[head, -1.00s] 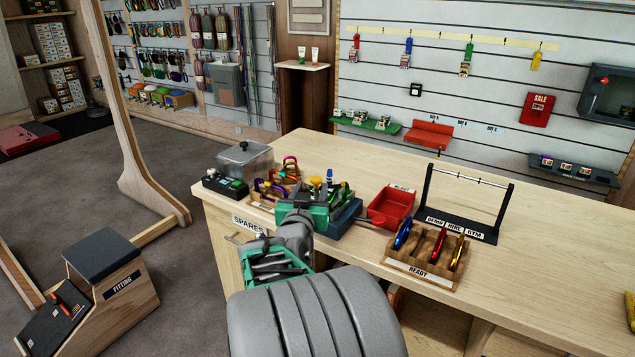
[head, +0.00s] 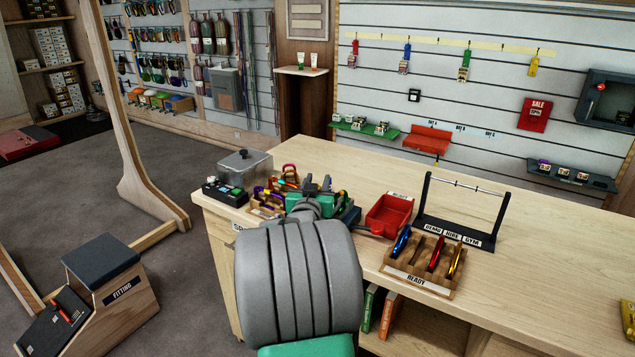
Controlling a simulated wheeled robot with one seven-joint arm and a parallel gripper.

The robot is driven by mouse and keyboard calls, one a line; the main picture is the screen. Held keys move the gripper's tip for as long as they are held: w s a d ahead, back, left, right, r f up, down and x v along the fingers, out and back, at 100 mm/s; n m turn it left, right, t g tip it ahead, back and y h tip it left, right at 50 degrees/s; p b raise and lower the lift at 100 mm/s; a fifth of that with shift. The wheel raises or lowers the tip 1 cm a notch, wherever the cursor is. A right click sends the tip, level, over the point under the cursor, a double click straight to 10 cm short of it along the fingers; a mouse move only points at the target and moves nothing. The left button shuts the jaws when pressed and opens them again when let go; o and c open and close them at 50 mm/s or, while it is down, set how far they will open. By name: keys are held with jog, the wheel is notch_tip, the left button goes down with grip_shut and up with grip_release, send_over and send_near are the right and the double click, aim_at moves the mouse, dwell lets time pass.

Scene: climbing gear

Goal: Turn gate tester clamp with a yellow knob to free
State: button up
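My gripper (head: 318,184) is over the back-left part of the counter, seen from behind. Its two grey fingertips stand apart, and I see nothing held between them.
A wooden tray of coloured carabiners (head: 268,200) and a lidded metal box (head: 245,168) are to the left. A red bin (head: 389,214), a READY rack (head: 417,283) and a black frame stand (head: 462,205) are to the right.

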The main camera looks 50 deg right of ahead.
grip_shut()
dwell(1.0)
